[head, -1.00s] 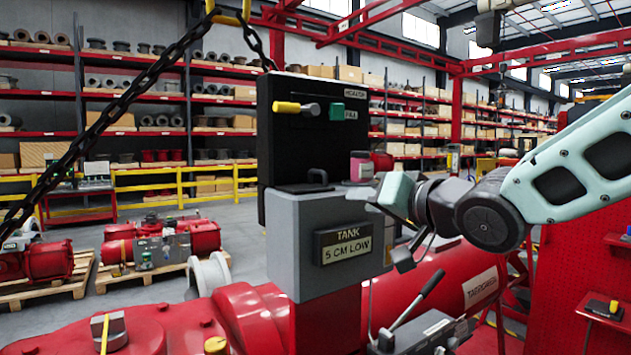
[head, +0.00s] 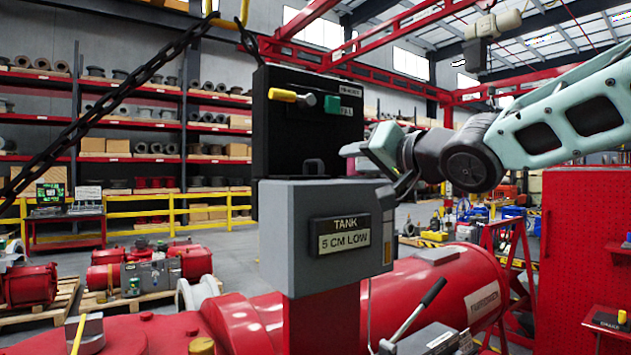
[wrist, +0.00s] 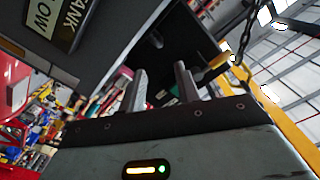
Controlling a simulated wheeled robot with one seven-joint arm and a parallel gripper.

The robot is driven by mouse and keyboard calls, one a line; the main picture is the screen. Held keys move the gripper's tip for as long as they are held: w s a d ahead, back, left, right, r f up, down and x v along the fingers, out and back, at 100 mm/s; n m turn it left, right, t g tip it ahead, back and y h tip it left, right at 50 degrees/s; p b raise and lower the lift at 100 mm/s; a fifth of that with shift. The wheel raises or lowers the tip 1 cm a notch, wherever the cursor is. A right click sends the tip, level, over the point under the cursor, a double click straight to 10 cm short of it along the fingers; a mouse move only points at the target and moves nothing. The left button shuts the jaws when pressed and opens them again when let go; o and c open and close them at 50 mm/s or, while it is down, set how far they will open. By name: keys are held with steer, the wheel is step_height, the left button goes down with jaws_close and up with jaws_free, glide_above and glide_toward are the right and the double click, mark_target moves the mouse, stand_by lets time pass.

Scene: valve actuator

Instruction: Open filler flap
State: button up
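The grey tank box (head: 285,235) carries a plate reading "TANK 5 CM LOW" (head: 345,234). A black housing (head: 285,140) stands on it, with a yellow-handled lever (head: 285,95), a green knob (head: 332,104) and a small black handle (head: 313,167) low on its front. I cannot tell for sure which part is the filler flap. My gripper (head: 346,158) is at the housing's right side, just above the tank's top. In the wrist view its two fingers (wrist: 162,82) stand apart with nothing between them. The tank plate (wrist: 62,20) and black housing (wrist: 185,38) show tilted beyond.
A red cylinder (head: 440,282) lies to the right behind the tank. A heavy chain (head: 105,110) hangs at the left. A red perforated panel (head: 585,230) stands at the right.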

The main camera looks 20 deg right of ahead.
mark_target(321, 162)
steer(key=b+x, duration=0.2)
steer(key=x, duration=1.2)
steer(key=shift+w, duration=0.15)
jaws_close()
